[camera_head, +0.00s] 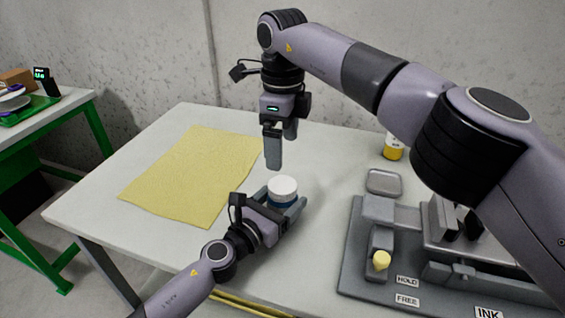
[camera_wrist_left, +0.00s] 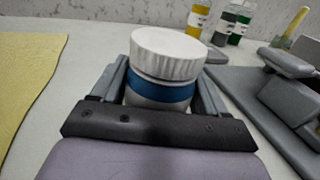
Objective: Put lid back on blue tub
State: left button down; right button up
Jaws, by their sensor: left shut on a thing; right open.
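The blue tub (camera_head: 281,201) stands upright on the table, a pale container with a blue band (camera_wrist_left: 160,92). Its white ribbed lid (camera_head: 283,187) sits on top of it; the lid also shows in the left wrist view (camera_wrist_left: 167,52). I cannot tell whether the lid is screwed tight. My left gripper (camera_head: 284,205) is shut on the tub, with one finger on either side of its body below the lid. My right gripper (camera_head: 280,149) is open and empty, pointing down above and slightly behind the lid, apart from it.
A yellow cloth (camera_head: 195,172) lies on the table (camera_head: 130,240) to the left. A grey fixture (camera_head: 365,270) with a yellow knob and labels stands at the right, near a small grey dish (camera_head: 383,182).

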aim_at(273, 209)
notch_tip(273, 209, up, 2)
jog(key=shift+r, duration=0.2)
pick_arm(q)
grip_release()
jog(key=shift+a, duration=0.1)
jog(key=p+v, duration=0.1)
jog(key=v, duration=0.4)
jog(key=shift+s+a, duration=0.1)
jog(key=shift+s, duration=0.1)
jog(key=shift+v, duration=0.8)
pick_arm(e)
jog(key=shift+r, duration=0.5)
